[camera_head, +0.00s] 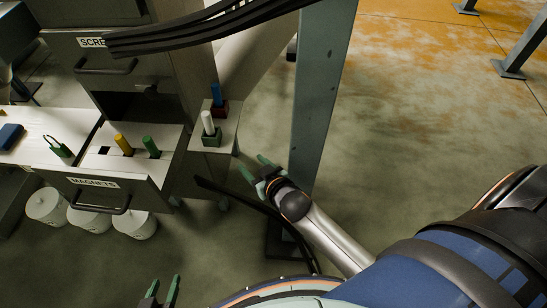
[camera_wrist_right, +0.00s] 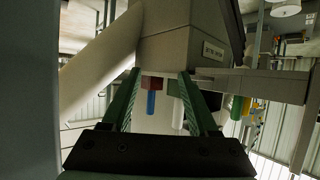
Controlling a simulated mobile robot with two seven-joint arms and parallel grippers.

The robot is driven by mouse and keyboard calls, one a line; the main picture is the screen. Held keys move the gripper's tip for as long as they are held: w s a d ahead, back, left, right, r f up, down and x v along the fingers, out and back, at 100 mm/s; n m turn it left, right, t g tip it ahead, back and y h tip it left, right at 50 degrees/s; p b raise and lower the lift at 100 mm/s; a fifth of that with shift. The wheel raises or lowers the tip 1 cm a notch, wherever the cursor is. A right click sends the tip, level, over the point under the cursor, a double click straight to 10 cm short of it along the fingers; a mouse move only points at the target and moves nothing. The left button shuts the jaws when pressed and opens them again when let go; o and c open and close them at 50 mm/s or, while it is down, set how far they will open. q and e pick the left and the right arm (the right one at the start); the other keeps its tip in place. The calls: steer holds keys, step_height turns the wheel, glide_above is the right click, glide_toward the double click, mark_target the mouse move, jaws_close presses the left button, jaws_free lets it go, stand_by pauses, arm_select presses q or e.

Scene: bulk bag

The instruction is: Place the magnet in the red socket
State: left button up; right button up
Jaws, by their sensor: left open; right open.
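The red socket (camera_head: 218,108) stands on a small side shelf of the cabinet, with a blue cylinder (camera_head: 216,93) upright in it. Just in front, a green socket (camera_head: 211,139) holds a white cylinder (camera_head: 207,122). The open drawer labelled MAGNETS (camera_head: 92,183) holds a yellow cylinder (camera_head: 123,143) and a green cylinder (camera_head: 151,146). My right gripper (camera_head: 254,167) is open and empty, right of the shelf and apart from it. In the right wrist view the red socket (camera_wrist_right: 152,83) and blue cylinder (camera_wrist_right: 151,104) show between its fingers, upside down. My left gripper (camera_head: 164,284) is open at the bottom edge.
A grey post (camera_head: 322,90) rises behind my right gripper. Black cables (camera_head: 215,28) cross the top. A green padlock-like item (camera_head: 59,147) and a blue block (camera_head: 10,136) lie on the left counter. White buckets (camera_head: 88,219) stand below the drawer. Open floor lies right.

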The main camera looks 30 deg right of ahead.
steer(key=s+a+f+g+y, duration=0.1)
steer(key=s+f, duration=0.1)
steer(key=s, duration=0.6)
steer(key=s+a+f+n+g+y, duration=0.1)
steer(key=s+f+g, duration=0.1)
steer(key=s, duration=0.7)
steer(key=shift+s+f+g, duration=0.2)
steer(key=shift+f+g, duration=0.1)
steer(key=shift+f, duration=0.2)
